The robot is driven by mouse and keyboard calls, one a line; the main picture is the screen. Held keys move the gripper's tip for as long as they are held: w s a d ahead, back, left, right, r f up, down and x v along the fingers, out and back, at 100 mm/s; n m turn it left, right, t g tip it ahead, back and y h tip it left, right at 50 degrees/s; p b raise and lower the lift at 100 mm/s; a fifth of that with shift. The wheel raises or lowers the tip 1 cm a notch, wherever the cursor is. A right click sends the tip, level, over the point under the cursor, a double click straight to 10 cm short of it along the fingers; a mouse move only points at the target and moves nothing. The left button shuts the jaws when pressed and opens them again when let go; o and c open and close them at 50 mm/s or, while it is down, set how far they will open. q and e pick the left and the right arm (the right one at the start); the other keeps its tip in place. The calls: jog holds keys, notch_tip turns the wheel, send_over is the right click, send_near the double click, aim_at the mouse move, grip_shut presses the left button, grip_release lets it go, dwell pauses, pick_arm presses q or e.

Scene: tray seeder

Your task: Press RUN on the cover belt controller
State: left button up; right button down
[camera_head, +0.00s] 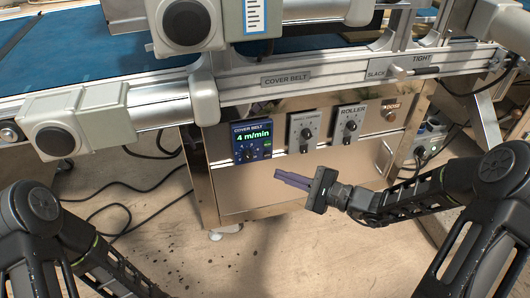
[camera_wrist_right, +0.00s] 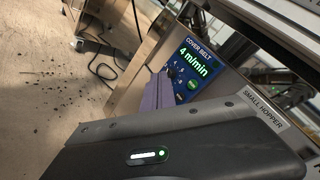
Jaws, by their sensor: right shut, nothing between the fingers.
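The cover belt controller (camera_head: 251,141) is a blue panel on the steel cabinet front, with a display reading "4 m/min", a knob and a small green button (camera_head: 267,151). In the right wrist view the controller (camera_wrist_right: 190,64) is tilted, with its green button (camera_wrist_right: 191,85) low on the face. My right gripper (camera_head: 278,176) is shut and empty, its purple fingers pointing left, below and right of the controller and apart from it in the head view. In the right wrist view the fingers (camera_wrist_right: 157,92) cover part of the panel's lower left. My left gripper is out of view.
Two grey knob panels, one labelled ROLLER (camera_head: 349,124), and a DOSE button (camera_head: 390,115) sit right of the controller. The conveyor rail (camera_head: 330,75) overhangs the cabinet (camera_head: 245,203). Cables (camera_head: 125,210) lie on the floor to the left.

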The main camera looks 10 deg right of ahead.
aim_at(267, 144)
jog(key=shift+w, duration=0.1)
jog(key=w+b, duration=0.1)
jog(key=w, duration=0.7)
jog(key=shift+w+a+b, duration=0.25)
jog(key=shift+a+b, duration=0.1)
jog(key=shift+b, duration=0.05)
jog(key=shift+w, duration=0.15)
dwell(1.9)
jog(key=shift+w, duration=0.3)
jog(key=shift+w, duration=0.35)
dwell(0.6)
dwell(0.3)
jog(key=shift+s, duration=0.8)
jog(key=shift+s, duration=0.1)
